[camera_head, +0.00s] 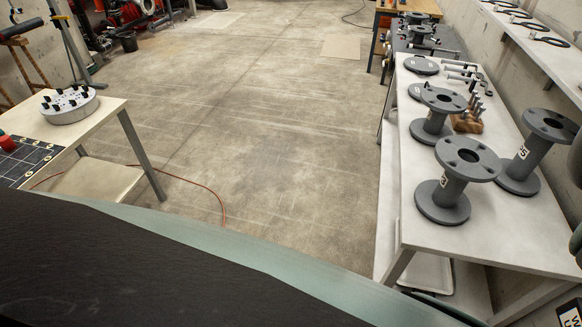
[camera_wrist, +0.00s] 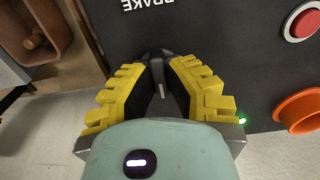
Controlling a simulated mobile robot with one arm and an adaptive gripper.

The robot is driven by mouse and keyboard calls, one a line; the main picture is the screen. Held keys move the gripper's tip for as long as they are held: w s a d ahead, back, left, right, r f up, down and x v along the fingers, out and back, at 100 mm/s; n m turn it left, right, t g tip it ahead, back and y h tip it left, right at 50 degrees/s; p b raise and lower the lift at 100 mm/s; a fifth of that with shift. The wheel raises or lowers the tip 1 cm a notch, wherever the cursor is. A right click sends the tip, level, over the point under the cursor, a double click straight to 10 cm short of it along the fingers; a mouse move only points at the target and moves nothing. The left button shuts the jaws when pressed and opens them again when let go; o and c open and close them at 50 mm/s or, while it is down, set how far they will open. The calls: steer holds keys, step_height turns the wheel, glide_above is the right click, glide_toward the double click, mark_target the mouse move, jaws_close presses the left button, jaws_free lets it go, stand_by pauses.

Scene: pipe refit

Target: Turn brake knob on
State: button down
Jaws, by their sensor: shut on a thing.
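In the wrist view my gripper (camera_wrist: 158,88) is shut on the black brake knob (camera_wrist: 154,55). Its yellow-edged fingers stand on both sides of the knob, which carries a light pointer line. The knob sits on a dark panel (camera_wrist: 215,50) with upside-down white lettering that reads BRAKE. The fingers hide much of the knob. The head view does not show the knob or the gripper.
In the wrist view a red button (camera_wrist: 304,22), an orange ring (camera_wrist: 300,111) and a small green light (camera_wrist: 242,121) are at the right. In the head view a bench (camera_head: 395,205) with grey flanged pipe pieces (camera_head: 455,178) stands right, and a table (camera_head: 95,125) left, with clear floor between.

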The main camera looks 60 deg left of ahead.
steer(key=shift+w+f, duration=0.1)
steer(key=m+b, duration=0.2)
steer(key=m, duration=0.1)
steer(key=shift+a+f, duration=0.1)
steer(key=m+b, duration=0.4)
steer(key=m, duration=0.2)
steer(key=m+b, duration=0.3)
steer(key=m, duration=0.1)
steer(key=shift+m, duration=0.4)
steer(key=shift+m+b, duration=1.1)
steer(key=shift+m, duration=0.8)
steer(key=c, duration=1)
jaws_free()
